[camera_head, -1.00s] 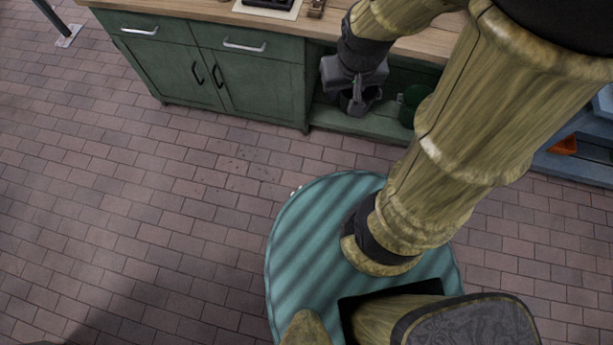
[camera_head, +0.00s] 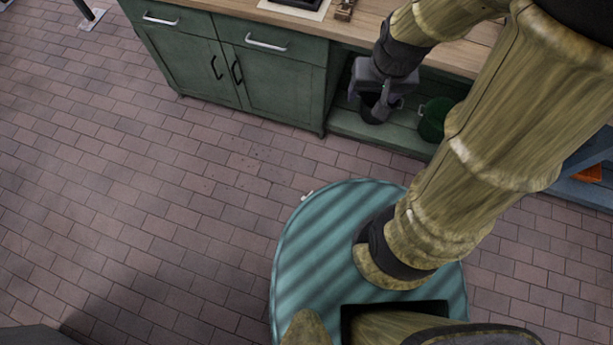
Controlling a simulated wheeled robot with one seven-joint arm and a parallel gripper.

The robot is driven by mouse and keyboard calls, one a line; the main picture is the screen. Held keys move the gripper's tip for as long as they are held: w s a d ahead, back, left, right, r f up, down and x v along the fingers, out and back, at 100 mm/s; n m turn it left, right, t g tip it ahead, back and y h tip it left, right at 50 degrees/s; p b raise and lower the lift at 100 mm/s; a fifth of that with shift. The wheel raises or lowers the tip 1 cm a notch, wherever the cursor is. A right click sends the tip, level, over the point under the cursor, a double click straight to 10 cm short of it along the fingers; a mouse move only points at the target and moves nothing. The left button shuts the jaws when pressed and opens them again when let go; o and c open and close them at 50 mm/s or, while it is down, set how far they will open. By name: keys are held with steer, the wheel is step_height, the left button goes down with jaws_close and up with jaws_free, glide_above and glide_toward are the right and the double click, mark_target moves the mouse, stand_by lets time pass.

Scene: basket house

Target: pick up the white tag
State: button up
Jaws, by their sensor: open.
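A small white thing (camera_head: 307,196) shows at the upper left edge of my round teal base. It is too small to tell whether it is the white tag, or whether it lies on the floor or on the base. No other likely tag can be made out. My gripper (camera_head: 380,106) is open and points down in front of the open shelf of the green cabinet, well above and to the right of the white thing in the picture. Its fingers are small and partly blend with a dark pot behind them.
The green cabinet (camera_head: 281,90) with a wooden top (camera_head: 370,30) runs along the back. A green round container (camera_head: 433,119) stands on its low shelf. A blue unit (camera_head: 575,185) with an orange item is at right. The brick floor (camera_head: 140,190) at left is clear.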

steer(key=w+a+f+m+b, duration=0.1)
steer(key=w+a+f+b, duration=0.2)
steer(key=f+b, duration=0.9)
steer(key=w+a+f+m+g+y+b, duration=0.15)
steer(key=w+a+f+b, duration=0.35)
steer(key=f, duration=1.2)
steer(key=w+a+f+m+h+b, duration=0.1)
steer(key=w+f+b, duration=0.1)
steer(key=f+b, duration=1.05)
steer(key=a+f+m+b, duration=0.2)
steer(key=f+b, duration=0.8)
steer(key=f, duration=1.3)
steer(key=a+f+m+g+b, duration=0.1)
steer(key=f+b, duration=1)
steer(key=f, duration=1.3)
steer(key=shift+s+a+f+m+b, duration=0.3)
steer(key=shift+a+m, duration=0.15)
steer(key=shift+a, duration=0.45)
steer(key=shift+f, duration=0.1)
step_height(320, 180, down, 12)
steer(key=b, duration=0.7)
steer(key=shift+b, duration=0.3)
